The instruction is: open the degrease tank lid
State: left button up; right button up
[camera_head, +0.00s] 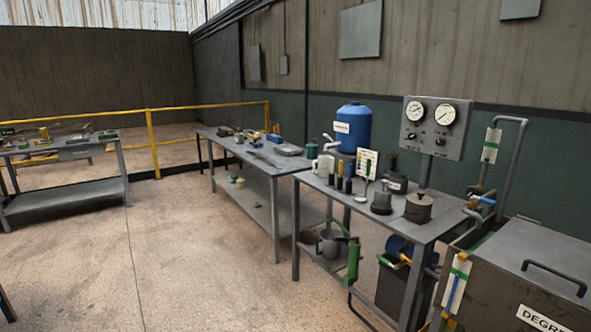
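The degrease tank (460,268) stands at the lower right, cut off by the picture's edge. Its grey lid (535,255) lies over the top, with a dark bar handle (555,276) on it. A white label starting "DEGRE" (540,318) shows on the front and is cut off. The lid looks shut, though a strip of green shows along the left of the tank top. Neither of my grippers is in view.
A metal bench (388,217) with pots, bottles and a gauge panel (435,128) stands left of the tank. A second bench (235,155) is behind it. Pipes with valves (487,200) rise beside the tank. The concrete floor (190,255) at left is clear.

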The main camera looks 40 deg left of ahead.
aim_at(557, 263)
jog(key=u, duration=0.7)
jog(key=i, duration=0.65)
jog(key=u, duration=0.55)
jog(key=i, duration=1.05)
jog(key=z, duration=2.3)
jog(key=k, duration=0.5)
jog(key=z, duration=0.05)
